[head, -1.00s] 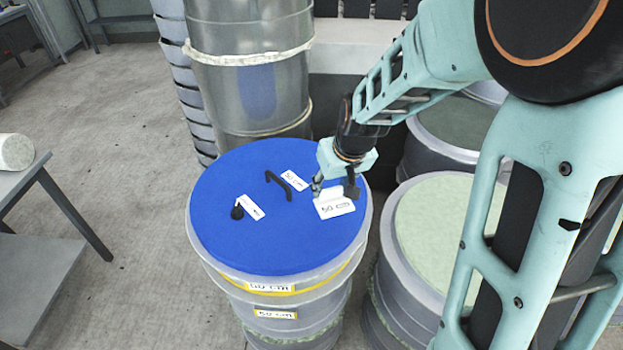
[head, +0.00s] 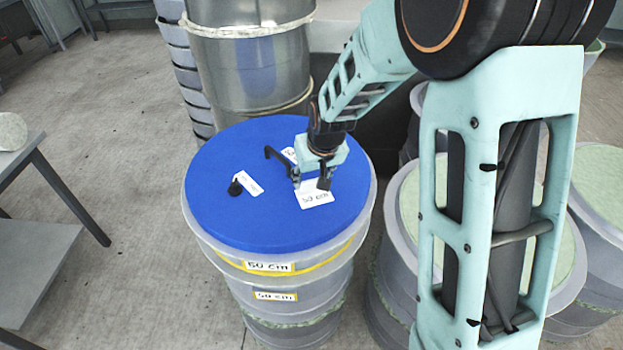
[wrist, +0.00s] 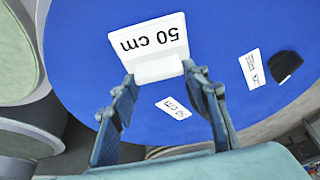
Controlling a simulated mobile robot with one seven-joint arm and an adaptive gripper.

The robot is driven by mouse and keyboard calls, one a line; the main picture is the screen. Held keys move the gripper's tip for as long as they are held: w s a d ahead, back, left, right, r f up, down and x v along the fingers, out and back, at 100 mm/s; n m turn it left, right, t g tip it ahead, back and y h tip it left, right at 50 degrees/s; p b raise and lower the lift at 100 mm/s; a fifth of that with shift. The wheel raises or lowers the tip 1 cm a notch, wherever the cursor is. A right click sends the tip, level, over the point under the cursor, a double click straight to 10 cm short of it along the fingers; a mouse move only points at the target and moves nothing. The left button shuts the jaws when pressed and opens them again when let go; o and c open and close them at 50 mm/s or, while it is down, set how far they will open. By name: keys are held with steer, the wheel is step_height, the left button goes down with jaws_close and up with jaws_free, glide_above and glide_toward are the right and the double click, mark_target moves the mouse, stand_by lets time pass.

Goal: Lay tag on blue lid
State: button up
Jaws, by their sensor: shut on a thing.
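The blue lid (head: 240,228) is round and tops a grey drum; it fills much of the wrist view (wrist: 235,28). My gripper (head: 310,184) is over the lid's right part, pointing down. In the wrist view my gripper (wrist: 159,73) is shut on the white raised grip of a tag. This white tag (head: 318,200) reads "50 cm" and shows large in the wrist view (wrist: 146,38). It is at or just above the lid surface; I cannot tell if it touches.
Two smaller white tags lie on the lid, one (head: 249,184) beside a black knob (head: 235,188), another (head: 289,154) partly behind my gripper. A tall metal cylinder (head: 245,70) stands behind. Green-topped drums (head: 410,205) stand right. A grey table (head: 20,160) is at left.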

mark_target(318, 202)
steer(key=shift+f, duration=0.2)
steer(key=o, duration=1.1)
steer(key=shift+r, duration=0.15)
steer(key=shift+s+r, duration=0.1)
steer(key=shift+r, duration=0.5)
steer(key=v, duration=1.1)
